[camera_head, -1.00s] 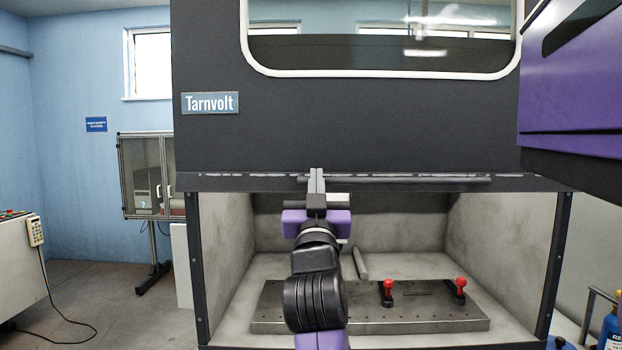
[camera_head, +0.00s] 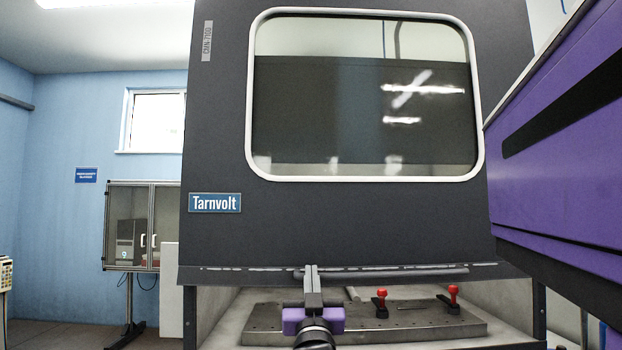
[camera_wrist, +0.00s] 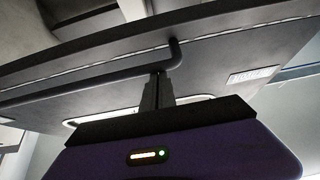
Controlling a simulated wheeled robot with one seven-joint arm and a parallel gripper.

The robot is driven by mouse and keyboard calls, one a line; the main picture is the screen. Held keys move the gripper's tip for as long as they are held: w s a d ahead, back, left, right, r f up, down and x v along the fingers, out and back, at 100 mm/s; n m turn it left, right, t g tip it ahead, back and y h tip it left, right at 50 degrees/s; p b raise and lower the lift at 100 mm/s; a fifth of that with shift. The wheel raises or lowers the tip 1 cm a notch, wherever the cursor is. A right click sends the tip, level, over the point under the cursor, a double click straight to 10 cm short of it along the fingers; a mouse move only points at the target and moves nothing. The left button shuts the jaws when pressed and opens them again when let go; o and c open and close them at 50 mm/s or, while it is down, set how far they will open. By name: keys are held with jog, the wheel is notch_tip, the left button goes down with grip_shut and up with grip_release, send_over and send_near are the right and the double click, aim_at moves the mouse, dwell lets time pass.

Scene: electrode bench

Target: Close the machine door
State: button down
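The machine door (camera_head: 340,220) is a dark grey panel with a white-framed window and a Tarnvolt plate. It is partly lowered, with an open gap below its bottom edge. A dark bar handle (camera_head: 400,274) runs along that edge and also shows in the wrist view (camera_wrist: 95,84). My gripper (camera_head: 311,272) is at the left end of the handle, fingers pointing up. In the wrist view the fingers (camera_wrist: 158,84) are close together by the bent end of the handle; whether they grip it is not clear.
Inside the chamber, a metal plate (camera_head: 255,325) carries two red-knobbed clamps (camera_head: 380,293) and a grey rod (camera_head: 353,294). A glass-doored cabinet (camera_head: 130,225) stands at the left. Part of my purple body fills the right side.

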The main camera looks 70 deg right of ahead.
notch_tip(320, 180, down, 25)
jog(key=b, duration=2)
jog(key=shift+d+f, duration=0.15)
jog(key=shift+d, duration=0.05)
jog(key=shift+w+f, duration=0.1)
notch_tip(320, 180, up, 4)
jog(key=r+p, duration=0.1)
jog(key=p, duration=0.2)
jog(key=b+v, duration=0.2)
jog(key=v, duration=0.9)
jog(key=shift+a+r, duration=0.15)
jog(key=shift+r, duration=0.1)
